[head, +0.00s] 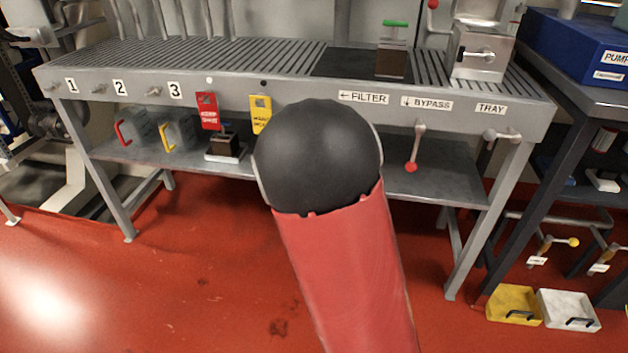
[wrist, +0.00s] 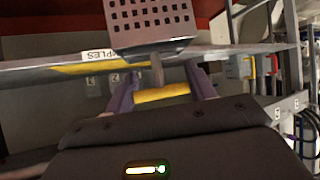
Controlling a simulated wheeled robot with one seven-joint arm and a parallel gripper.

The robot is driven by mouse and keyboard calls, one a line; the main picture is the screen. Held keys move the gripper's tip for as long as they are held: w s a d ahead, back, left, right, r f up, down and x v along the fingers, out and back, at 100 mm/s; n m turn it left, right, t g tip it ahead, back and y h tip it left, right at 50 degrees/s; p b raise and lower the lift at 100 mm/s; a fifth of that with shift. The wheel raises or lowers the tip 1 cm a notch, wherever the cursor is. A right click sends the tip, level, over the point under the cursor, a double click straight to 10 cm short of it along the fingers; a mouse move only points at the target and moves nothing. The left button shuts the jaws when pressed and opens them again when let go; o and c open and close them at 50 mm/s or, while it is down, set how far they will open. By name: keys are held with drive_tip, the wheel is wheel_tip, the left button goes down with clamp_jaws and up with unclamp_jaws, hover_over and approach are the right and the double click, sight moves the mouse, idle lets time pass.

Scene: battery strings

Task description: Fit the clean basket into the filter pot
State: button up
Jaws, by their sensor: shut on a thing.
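In the wrist view, my gripper (wrist: 163,92) is shut on the yellow handle (wrist: 160,94) of a perforated grey metal basket (wrist: 150,18). A short grey stem joins handle and basket, and the basket's far part is cut off by the picture edge. In the head view my arm hides the gripper and the basket. A square metal vessel (head: 482,52) with a lever on its front stands at the bench's right end; it may be the filter pot, but I cannot tell. A dark brown block with a green handle (head: 393,62) stands left of it.
The slatted bench (head: 200,58) has a dark flat patch (head: 340,63) near the FILTER label (head: 363,97). A red-knobbed lever (head: 415,150) hangs below BYPASS. Red and yellow tags hang in front. A dark block (head: 226,146) sits on the lower shelf. Bins lie on the right floor.

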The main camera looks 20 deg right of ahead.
drive_tip(key=shift+y, duration=0.5)
drive_tip(key=f, duration=0.3)
drive_tip(key=a+f, duration=0.1)
drive_tip(key=f, duration=0.3)
drive_tip(key=a+f, duration=0.1)
drive_tip(key=f, duration=0.3)
drive_tip(key=shift+w+a, duration=0.2)
drive_tip(key=shift+w, duration=0.2)
